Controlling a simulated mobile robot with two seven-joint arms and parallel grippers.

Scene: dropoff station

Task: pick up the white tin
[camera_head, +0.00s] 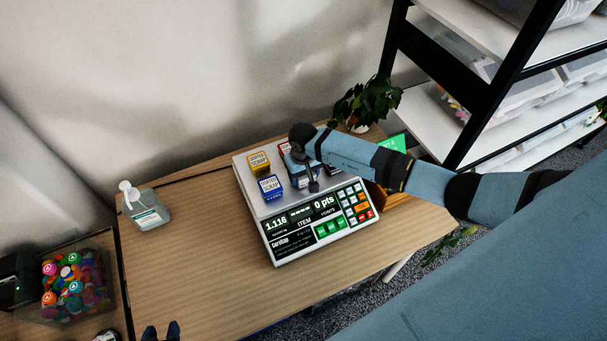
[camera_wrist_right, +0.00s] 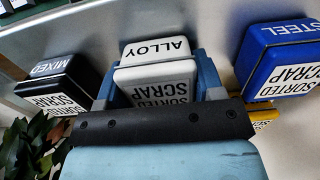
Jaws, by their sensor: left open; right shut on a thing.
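The white tin (camera_wrist_right: 158,72), labelled ALLOY and SORTED SCRAP, sits between the blue fingers of my right gripper (camera_wrist_right: 157,82) in the right wrist view. The fingers are shut on its two sides. In the head view my right gripper (camera_head: 301,177) is over the scale's plate, and my arm mostly hides the tin. I cannot tell whether the tin touches the plate. My left gripper (camera_head: 161,331) is open and empty at the bottom edge of the head view, with only its fingertips showing.
On the scale (camera_head: 290,255) stand a blue STEEL tin (camera_head: 270,187) and a yellow tin (camera_head: 258,162), near the gripper. A black MIXED tin (camera_wrist_right: 52,83) is on its other side. A plant (camera_head: 365,102) and a pump bottle (camera_head: 146,209) stand on the table.

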